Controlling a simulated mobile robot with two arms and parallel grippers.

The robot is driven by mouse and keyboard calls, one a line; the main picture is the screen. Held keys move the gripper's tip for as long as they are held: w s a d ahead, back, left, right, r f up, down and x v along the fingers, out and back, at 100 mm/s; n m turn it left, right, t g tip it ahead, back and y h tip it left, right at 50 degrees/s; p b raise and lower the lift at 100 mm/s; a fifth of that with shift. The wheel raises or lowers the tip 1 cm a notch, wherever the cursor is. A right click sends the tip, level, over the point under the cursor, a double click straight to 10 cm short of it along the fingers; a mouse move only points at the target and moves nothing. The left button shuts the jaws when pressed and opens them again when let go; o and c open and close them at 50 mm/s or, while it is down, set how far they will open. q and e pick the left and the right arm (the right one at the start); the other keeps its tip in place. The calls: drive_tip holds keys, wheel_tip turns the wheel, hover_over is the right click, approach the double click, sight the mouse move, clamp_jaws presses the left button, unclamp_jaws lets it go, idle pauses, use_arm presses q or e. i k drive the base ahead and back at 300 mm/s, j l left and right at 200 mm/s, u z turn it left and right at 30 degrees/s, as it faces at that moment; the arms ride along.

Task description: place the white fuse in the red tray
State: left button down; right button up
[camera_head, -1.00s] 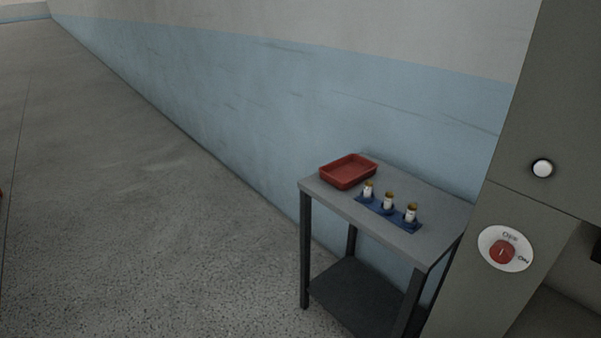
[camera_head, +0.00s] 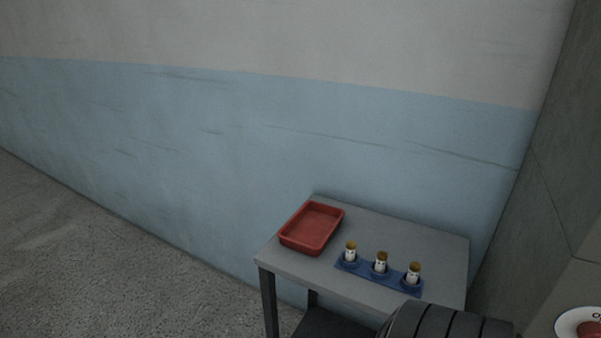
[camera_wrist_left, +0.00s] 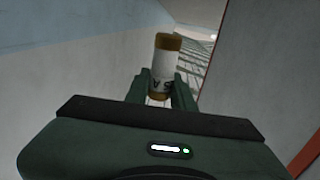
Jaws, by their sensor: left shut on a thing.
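In the left wrist view my left gripper (camera_wrist_left: 160,92) is shut on a white fuse (camera_wrist_left: 165,65) with brownish-gold end caps and dark lettering, held upright. The red tray (camera_head: 312,229) lies at the left end of a grey side table in the head view, and looks empty. My left gripper's jaws are not seen in the head view, so their distance to the tray cannot be told. My right gripper is in neither view.
The grey table (camera_head: 400,230) stands against a blue and white wall. A blue holder (camera_head: 398,281) with several white fuses (camera_head: 380,262) stands right of the tray. The floor at left is clear.

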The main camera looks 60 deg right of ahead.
sight(313, 227)
drive_tip(key=i+z, duration=0.25)
drive_tip(key=z, duration=0.15)
drive_tip(key=i+z, duration=0.5)
drive_tip(key=z, duration=0.25)
